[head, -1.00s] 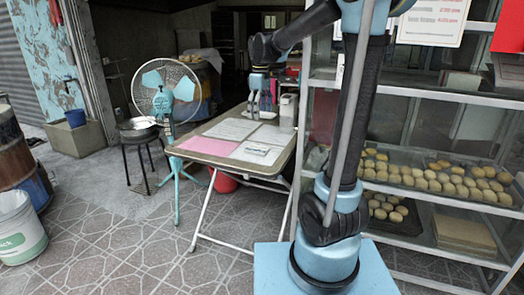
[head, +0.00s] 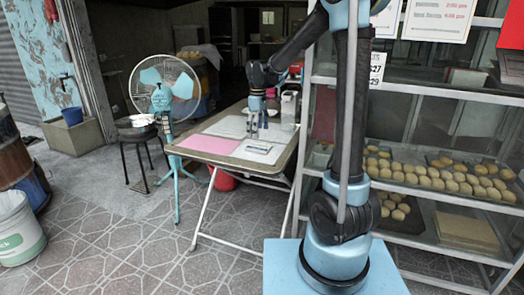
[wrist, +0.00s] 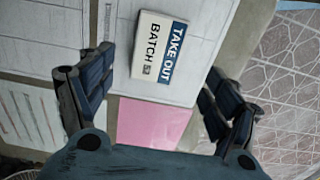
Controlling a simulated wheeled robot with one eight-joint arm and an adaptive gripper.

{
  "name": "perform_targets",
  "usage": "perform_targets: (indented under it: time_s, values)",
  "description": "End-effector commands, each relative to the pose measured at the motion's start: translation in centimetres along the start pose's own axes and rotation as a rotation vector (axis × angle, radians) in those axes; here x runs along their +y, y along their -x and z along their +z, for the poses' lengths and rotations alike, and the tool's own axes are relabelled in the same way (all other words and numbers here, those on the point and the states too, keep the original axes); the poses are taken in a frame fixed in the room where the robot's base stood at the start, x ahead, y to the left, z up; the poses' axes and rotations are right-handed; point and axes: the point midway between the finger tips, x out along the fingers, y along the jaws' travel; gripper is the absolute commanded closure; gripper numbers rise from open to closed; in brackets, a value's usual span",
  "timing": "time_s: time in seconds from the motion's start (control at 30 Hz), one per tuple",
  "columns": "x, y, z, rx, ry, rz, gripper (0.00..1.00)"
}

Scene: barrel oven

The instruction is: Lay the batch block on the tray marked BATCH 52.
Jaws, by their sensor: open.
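My gripper (head: 256,129) is over the table, just behind and above the block. In the wrist view its fingers (wrist: 160,64) are apart and empty, one on each side of the block's near part.
The folding table (head: 200,158) holds white sheets, a pink sheet (head: 208,143) and a container (head: 289,105) at its back right. The metal rack (head: 440,95) stands close on the right. A fan (head: 165,88) and stool (head: 138,134) stand left. Tiled floor in front is clear.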

Motion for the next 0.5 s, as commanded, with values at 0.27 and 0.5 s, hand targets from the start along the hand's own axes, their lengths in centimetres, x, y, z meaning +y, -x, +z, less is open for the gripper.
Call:
perform_targets:
  time_s: [0.27, 0.5]
  values:
    - [0.0, -1.9, 0.0, 0.000, 0.000, 0.000, 0.18]
    - [0.4, -4.5, -0.4, 0.000, -0.001, 0.000, 0.18]
